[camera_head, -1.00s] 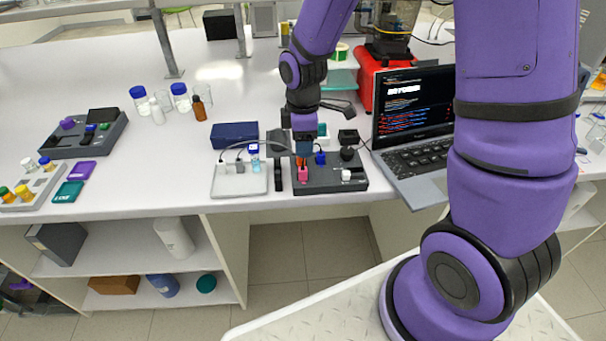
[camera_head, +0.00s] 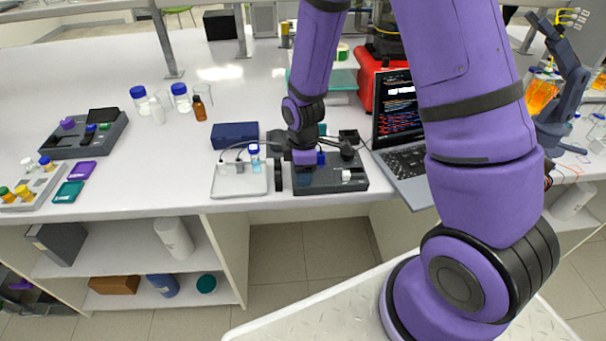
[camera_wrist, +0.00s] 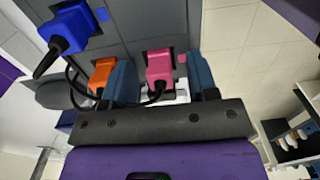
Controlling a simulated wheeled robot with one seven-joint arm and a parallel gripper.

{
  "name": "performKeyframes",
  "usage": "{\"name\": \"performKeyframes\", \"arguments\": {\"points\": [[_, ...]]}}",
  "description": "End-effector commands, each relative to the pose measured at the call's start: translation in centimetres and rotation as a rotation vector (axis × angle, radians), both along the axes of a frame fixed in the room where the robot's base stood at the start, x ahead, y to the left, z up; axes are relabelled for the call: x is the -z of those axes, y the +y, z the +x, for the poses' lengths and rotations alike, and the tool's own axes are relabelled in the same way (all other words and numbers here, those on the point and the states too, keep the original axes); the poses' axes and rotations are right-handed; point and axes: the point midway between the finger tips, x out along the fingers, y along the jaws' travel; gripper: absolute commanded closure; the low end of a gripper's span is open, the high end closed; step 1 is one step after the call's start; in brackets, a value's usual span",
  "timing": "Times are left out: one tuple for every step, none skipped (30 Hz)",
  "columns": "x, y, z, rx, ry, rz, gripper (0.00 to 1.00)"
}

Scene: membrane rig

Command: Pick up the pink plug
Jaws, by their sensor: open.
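The pink plug (camera_wrist: 160,66) sits in a socket of the dark rig box (camera_wrist: 145,22), with a dark cable running from it. My gripper (camera_wrist: 161,72) is open, its two blue fingers on either side of the pink plug; I cannot tell whether they touch it. The orange plug (camera_wrist: 101,75) is just outside the left finger, very close to it. A blue plug (camera_wrist: 68,30) sits farther up and left. In the head view my wrist is over the rig box (camera_head: 330,186) and hides the pink plug.
A pale grey tray (camera_head: 240,186) with small vials lies left of the rig box. An open laptop (camera_head: 402,165) stands close on its right. A dark blue box (camera_head: 235,131) is behind the tray. The bench to the left has clear room.

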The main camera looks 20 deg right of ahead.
Motion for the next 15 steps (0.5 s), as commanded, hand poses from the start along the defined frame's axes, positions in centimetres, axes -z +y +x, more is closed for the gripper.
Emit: {"name": "performKeyframes", "arguments": {"points": [[0.03,0.0,0.01,0.0,0.0,0.0,0.47],[0.03,0.0,0.01,0.0,0.0,0.0,0.47],[0.01,0.0,0.01,0.0,0.0,0.0,0.47],[0.01,0.0,0.01,0.0,0.0,0.0,0.47],[0.01,0.0,0.01,0.0,0.0,0.0,0.47],[0.01,0.0,0.01,0.0,0.0,0.0,0.49],[0.0,0.0,0.01,0.0,0.0,0.0,0.56],[0.0,0.0,0.01,0.0,0.0,0.0,0.63],[0.0,0.0,0.0,0.0,0.0,0.0,0.72],[0.0,0.0,0.01,0.0,0.0,0.0,0.79],[0.0,0.0,0.01,0.0,0.0,0.0,0.86],[0.0,0.0,0.0,0.0,0.0,0.0,0.95],[-0.01,0.0,0.01,0.0,0.0,0.0,0.99],[-0.01,0.0,0.0,0.0,0.0,0.0,0.99],[-0.01,0.0,0.01,0.0,0.0,0.0,1.0]]}}
